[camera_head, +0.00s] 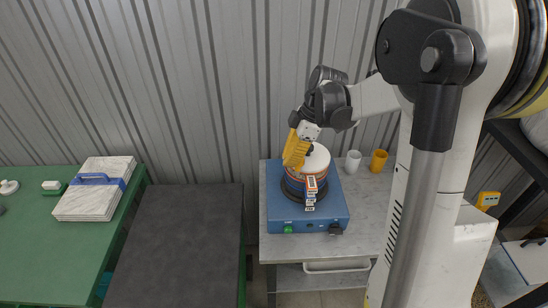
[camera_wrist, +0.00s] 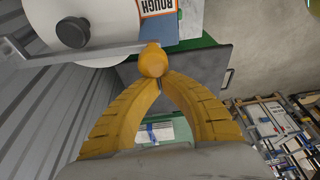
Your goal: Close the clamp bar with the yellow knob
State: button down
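The yellow knob (camera_wrist: 153,61) sits at the end of a thin metal clamp bar (camera_wrist: 88,54) in the wrist view. The bar runs left past a white round piece (camera_wrist: 105,18) with a black knob (camera_wrist: 73,32). My gripper (camera_wrist: 161,80) has its yellow fingers arched together, their tips nearly meeting right at the yellow knob; I cannot tell if they touch it. In the head view my gripper (camera_head: 294,160) points down at the left side of the blue-based machine (camera_head: 335,215). The yellow knob cannot be told apart from the fingers there.
The machine stands on a grey table (camera_head: 366,215), with a white cup (camera_head: 353,161) and a yellow cup (camera_head: 378,160) behind right. A dark panel (camera_head: 180,240) lies left of it. A green table (camera_head: 35,230) at far left bears pale slabs with a blue handle (camera_head: 95,190). A corrugated wall stands behind.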

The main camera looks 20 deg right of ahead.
jog(key=shift+s+d, duration=0.5)
jog(key=shift+d, duration=0.15)
jog(key=shift+a, duration=0.1)
